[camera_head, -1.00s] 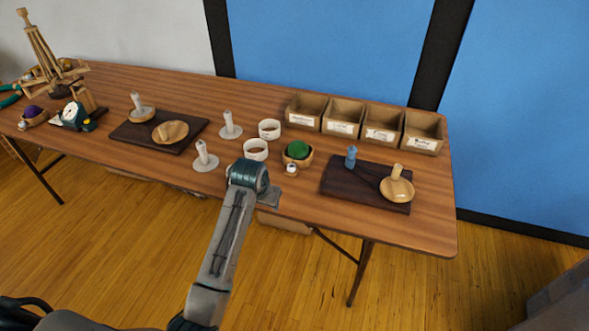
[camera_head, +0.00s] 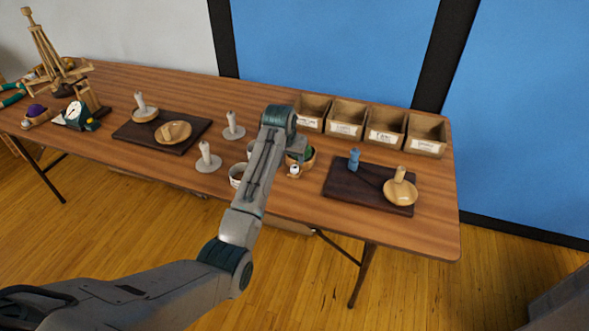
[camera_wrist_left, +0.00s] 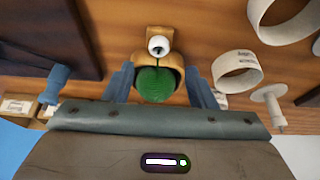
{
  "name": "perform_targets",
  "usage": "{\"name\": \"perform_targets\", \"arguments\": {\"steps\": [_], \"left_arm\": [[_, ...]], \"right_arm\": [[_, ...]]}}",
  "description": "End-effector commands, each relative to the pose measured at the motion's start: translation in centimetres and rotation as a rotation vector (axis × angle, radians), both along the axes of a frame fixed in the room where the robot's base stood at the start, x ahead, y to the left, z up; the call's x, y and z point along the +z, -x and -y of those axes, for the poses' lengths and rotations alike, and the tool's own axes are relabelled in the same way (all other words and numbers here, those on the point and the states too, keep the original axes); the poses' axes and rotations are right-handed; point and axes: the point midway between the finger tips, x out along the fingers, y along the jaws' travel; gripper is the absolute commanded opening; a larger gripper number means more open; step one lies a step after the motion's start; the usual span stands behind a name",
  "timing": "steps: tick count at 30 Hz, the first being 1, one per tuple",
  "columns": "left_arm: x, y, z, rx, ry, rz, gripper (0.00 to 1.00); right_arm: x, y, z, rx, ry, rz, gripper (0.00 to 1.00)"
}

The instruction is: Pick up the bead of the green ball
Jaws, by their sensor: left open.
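The green ball (camera_wrist_left: 155,84) sits in a small wooden bowl (camera_wrist_left: 177,60) in the left wrist view. In the head view the ball (camera_head: 308,153) and bowl (camera_head: 312,161) are partly hidden by my left arm. A white bead with a dark hole (camera_wrist_left: 158,45) is at the bowl's edge, on a small wooden piece; it also shows in the head view (camera_head: 294,170). My left gripper (camera_wrist_left: 160,72) is open above the bowl, its fingers either side of the ball, with nothing held. Contact with the bowl cannot be told. My right gripper is not in view.
White rings (camera_wrist_left: 237,71) stand close beside the bowl, partly behind my arm in the head view. A dark board (camera_head: 345,190) with a blue peg (camera_head: 353,159) lies to the right. Labelled wooden boxes (camera_head: 387,138) line the back edge. White pegs (camera_head: 206,158) stand left.

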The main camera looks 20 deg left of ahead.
Motion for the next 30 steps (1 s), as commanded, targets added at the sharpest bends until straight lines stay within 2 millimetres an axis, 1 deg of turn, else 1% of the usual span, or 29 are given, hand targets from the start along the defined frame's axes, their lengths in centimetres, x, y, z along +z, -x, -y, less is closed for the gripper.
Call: {"name": "perform_targets", "arguments": {"steps": [3,8,14,15,18,21,27,28,30], "left_arm": [[-1.3,-0.5,0.0,0.0,0.0,-0.002,0.51],[-2.2,-0.9,0.1,0.0,0.0,-0.002,0.51],[-4.6,-2.0,0.3,0.0,0.0,-0.003,0.51],[-5.2,-2.2,0.3,0.0,0.0,-0.002,0.51],[-6.0,-2.6,0.3,0.0,0.0,0.0,0.51],[-6.5,-2.8,0.3,0.0,0.0,0.0,0.51],[-6.5,-2.8,0.3,0.0,0.0,0.001,0.51],[-6.5,-2.8,0.3,0.0,0.0,0.001,0.47],[-6.5,-2.8,0.3,0.0,0.0,0.001,0.33]], "right_arm": [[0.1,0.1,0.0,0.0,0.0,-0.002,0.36],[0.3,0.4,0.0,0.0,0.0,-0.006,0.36],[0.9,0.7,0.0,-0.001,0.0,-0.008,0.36],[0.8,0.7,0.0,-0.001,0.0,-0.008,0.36],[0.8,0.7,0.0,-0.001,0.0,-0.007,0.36],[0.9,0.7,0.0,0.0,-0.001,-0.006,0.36],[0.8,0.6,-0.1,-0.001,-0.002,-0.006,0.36],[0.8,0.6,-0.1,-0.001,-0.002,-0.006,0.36],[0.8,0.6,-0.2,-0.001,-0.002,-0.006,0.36]]}}
